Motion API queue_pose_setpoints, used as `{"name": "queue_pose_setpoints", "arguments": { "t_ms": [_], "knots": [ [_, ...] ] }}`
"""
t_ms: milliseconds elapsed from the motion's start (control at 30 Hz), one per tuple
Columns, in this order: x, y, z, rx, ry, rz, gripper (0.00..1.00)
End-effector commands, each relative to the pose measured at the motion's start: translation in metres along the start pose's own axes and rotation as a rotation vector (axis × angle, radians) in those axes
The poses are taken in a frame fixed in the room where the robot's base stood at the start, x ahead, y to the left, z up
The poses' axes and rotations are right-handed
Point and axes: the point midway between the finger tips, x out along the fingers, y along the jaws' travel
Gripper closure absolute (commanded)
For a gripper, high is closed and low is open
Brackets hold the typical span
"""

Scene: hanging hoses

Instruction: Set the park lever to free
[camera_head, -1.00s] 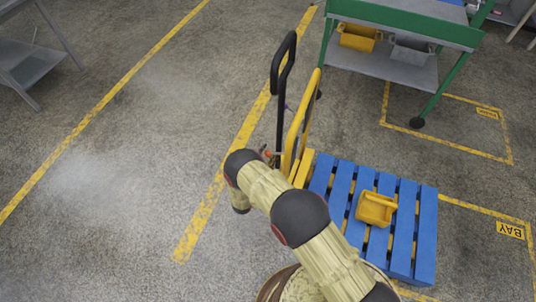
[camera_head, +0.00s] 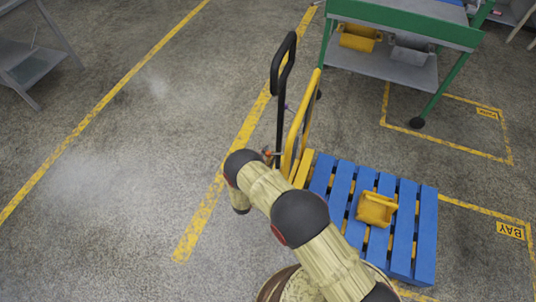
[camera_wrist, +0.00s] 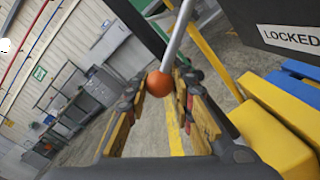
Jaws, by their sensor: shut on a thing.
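The park lever is a grey rod with an orange ball knob (camera_wrist: 160,84) at its end, seen in the wrist view. My gripper (camera_wrist: 164,98) has a finger on each side of the knob and is shut on it. A dark panel with a white "LOCKED" label (camera_wrist: 292,38) is at the right of the wrist view. In the head view the lever sits low by the cart's yellow frame (camera_head: 299,120), where a small orange spot (camera_head: 268,153) shows. My arm hides most of the gripper there.
A black push handle (camera_head: 282,65) rises behind the yellow frame. A blue slatted deck (camera_head: 427,235) carries a yellow container (camera_head: 376,208). A green-framed bench (camera_head: 400,25) stands at the back right. The floor on the left is open, with yellow lines and pale haze.

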Motion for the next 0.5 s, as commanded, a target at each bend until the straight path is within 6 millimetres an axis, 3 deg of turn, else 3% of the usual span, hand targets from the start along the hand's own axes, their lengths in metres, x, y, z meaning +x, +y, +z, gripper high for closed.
{"name": "queue_pose_setpoints", "arguments": {
  "t_ms": [500],
  "knots": [
    [-0.0003,0.0042,0.0017,0.036,0.001,-0.001,1.00]
  ]
}}
